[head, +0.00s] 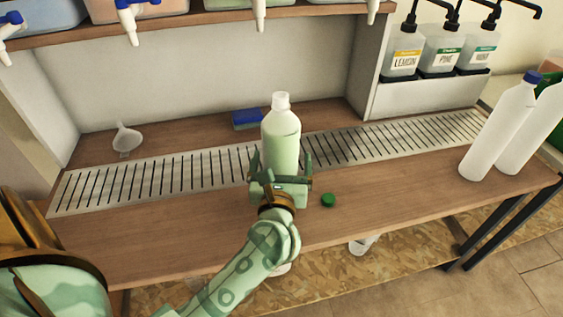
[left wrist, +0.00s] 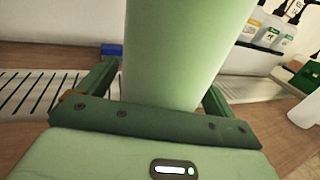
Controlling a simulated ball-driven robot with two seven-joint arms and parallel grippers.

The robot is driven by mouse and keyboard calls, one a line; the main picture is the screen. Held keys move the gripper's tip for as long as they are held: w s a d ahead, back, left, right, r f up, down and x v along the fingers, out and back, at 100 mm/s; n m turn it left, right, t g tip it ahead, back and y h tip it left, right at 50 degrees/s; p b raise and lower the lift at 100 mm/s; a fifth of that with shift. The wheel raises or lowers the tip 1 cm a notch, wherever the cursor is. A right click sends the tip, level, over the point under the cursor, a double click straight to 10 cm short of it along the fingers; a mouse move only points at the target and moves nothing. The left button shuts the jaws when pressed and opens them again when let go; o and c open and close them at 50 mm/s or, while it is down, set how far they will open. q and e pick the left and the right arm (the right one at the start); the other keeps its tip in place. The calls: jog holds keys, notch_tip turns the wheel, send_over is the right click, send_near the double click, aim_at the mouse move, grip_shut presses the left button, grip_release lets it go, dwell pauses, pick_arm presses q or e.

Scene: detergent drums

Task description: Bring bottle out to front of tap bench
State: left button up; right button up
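The bottle (head: 281,135), pale and translucent with green contents, stands upright on the tap bench (head: 180,222), at the metal drip grate. Its neck is whitish. My left gripper (head: 281,178) is low at its near side, with one finger on each side. In the head view a small gap shows between the fingers and the bottle, so the gripper looks open around it. In the left wrist view the bottle (left wrist: 180,55) fills the space between the fingers; its foot is hidden behind the gripper body. My right gripper is not in view.
A green cap (head: 328,199) lies right of the gripper. A funnel (head: 126,138) and a blue sponge (head: 247,118) are behind the grate. White bottles (head: 497,130) stand at the right end. Taps (head: 128,18) hang from the shelf above. The front bench strip is mostly clear.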

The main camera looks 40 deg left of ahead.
pick_arm(q)
jog(key=p+v, duration=0.2)
jog(key=v, duration=1.4)
jog(key=shift+s+d+f, duration=0.1)
jog(key=shift+s+f, duration=0.05)
jog(key=shift+s, duration=0.05)
